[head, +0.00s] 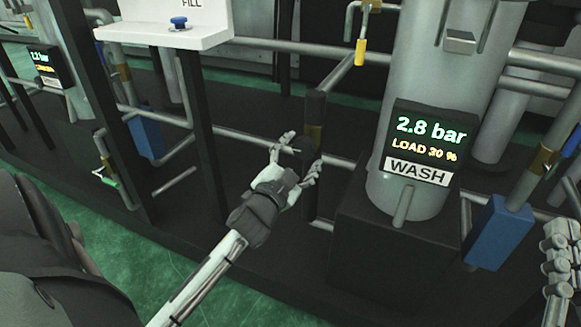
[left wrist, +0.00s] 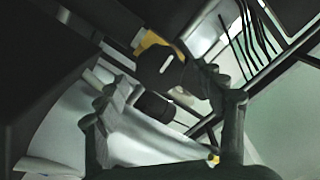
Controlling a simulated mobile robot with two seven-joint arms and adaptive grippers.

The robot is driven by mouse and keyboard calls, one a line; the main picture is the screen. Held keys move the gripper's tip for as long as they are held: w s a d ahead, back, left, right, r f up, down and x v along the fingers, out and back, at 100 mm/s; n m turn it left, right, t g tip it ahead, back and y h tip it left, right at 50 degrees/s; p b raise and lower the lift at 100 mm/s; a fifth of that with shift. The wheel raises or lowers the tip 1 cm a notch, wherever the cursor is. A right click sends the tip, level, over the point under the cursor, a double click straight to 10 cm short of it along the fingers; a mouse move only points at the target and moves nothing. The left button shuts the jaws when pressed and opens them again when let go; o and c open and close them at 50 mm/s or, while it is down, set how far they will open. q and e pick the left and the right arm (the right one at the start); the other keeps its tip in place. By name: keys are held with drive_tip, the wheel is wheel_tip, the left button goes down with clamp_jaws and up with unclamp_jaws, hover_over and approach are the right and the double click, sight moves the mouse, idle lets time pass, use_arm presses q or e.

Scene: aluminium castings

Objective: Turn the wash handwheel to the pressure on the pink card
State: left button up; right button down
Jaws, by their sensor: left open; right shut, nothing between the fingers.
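The wash display (head: 428,138) reads 2.8 bar and LOAD 30 % above a white WASH label (head: 417,171). My left gripper (head: 298,158) is open, its fingers on either side of a dark part that looks like the handwheel (head: 308,150), mostly hidden by them in the head view. In the left wrist view the dark wheel (left wrist: 160,68), with a pale mark, lies beyond and between the open fingers (left wrist: 175,100); contact cannot be told. My right gripper (head: 561,262) is shut and empty at the right edge. I see no pink card.
A grey column (head: 440,60) and a blue box (head: 498,232) stand to the right. A second display (head: 45,62) and a blue button (head: 179,22) are at left.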

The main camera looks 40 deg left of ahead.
use_arm(q)
drive_tip(key=v, duration=0.9)
drive_tip(key=s+d+f+n+g+p, duration=0.2)
drive_tip(key=s+f+n+g+p, duration=0.15)
drive_tip(key=f+g+p, duration=0.6)
use_arm(e)
drive_tip(key=w+d+f+g+h+b, duration=0.1)
drive_tip(key=d+f+g+h, duration=0.3)
drive_tip(key=f, duration=0.7)
drive_tip(key=w+d+f+g+h+b, duration=0.1)
drive_tip(key=d+f+g, duration=0.35)
drive_tip(key=f, duration=0.65)
use_arm(q)
drive_tip(key=s+d+f+g+h+p, duration=0.2)
drive_tip(key=s+d+f+g+p, duration=0.2)
drive_tip(key=s+f, duration=0.5)
drive_tip(key=s+d+g, duration=0.1)
drive_tip(key=s, duration=0.2)
drive_tip(key=shift+h, duration=0.3)
use_arm(e)
drive_tip(key=s+d+f+m+g+h, duration=0.1)
drive_tip(key=s+d+f+g+h, duration=0.3)
drive_tip(key=s+d+f+g, duration=0.5)
drive_tip(key=s+d+f, duration=0.2)
drive_tip(key=s+f, duration=0.1)
drive_tip(key=shift+s+f+m, duration=0.15)
drive_tip(key=shift+f+m, duration=0.25)
